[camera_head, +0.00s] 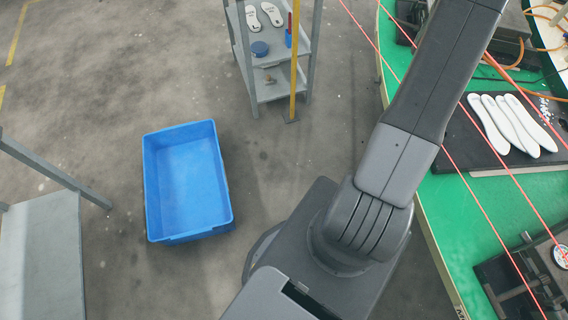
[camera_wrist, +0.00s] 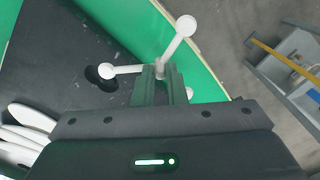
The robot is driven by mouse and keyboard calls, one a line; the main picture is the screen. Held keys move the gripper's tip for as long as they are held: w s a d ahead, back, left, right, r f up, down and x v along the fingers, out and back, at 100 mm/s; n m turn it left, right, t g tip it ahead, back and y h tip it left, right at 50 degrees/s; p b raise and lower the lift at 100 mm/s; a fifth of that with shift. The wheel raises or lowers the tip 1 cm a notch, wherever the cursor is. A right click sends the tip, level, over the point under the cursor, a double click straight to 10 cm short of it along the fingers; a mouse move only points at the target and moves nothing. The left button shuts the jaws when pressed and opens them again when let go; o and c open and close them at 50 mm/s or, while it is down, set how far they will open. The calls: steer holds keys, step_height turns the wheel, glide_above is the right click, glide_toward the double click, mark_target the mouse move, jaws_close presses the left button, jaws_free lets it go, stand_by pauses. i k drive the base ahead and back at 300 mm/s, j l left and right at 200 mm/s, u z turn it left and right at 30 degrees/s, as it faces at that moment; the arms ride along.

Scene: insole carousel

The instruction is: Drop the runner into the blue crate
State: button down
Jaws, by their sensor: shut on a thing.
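The runner (camera_wrist: 175,46) is a white branched piece with round ends, seen at the top middle of the wrist view. My gripper (camera_wrist: 160,74) is shut on its middle, and the arms stick out past the fingertips. Part of the runner is hidden behind the fingers. In the wrist view it shows over the green table and its black mat. The blue crate (camera_head: 149,190) stands on the floor, left of centre in the head view, and looks empty. My gripper is outside the head view, and the crate is outside the wrist view.
A grey shelf rack (camera_head: 247,72) with insoles and a blue round item stands behind the crate. A grey bench (camera_head: 42,250) is at the left. The green table (camera_head: 445,205) at right carries white insoles (camera_head: 515,125). Red lines cross above it. Floor around the crate is clear.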

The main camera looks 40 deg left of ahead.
mark_target(195, 186)
steer(key=u, duration=1.6)
steer(key=k+l+u, duration=0.1)
steer(key=u, duration=0.35)
steer(key=k+l+u, duration=0.15)
steer(key=u, duration=0.3)
steer(key=k+l+u, duration=0.15)
steer(key=u, duration=0.3)
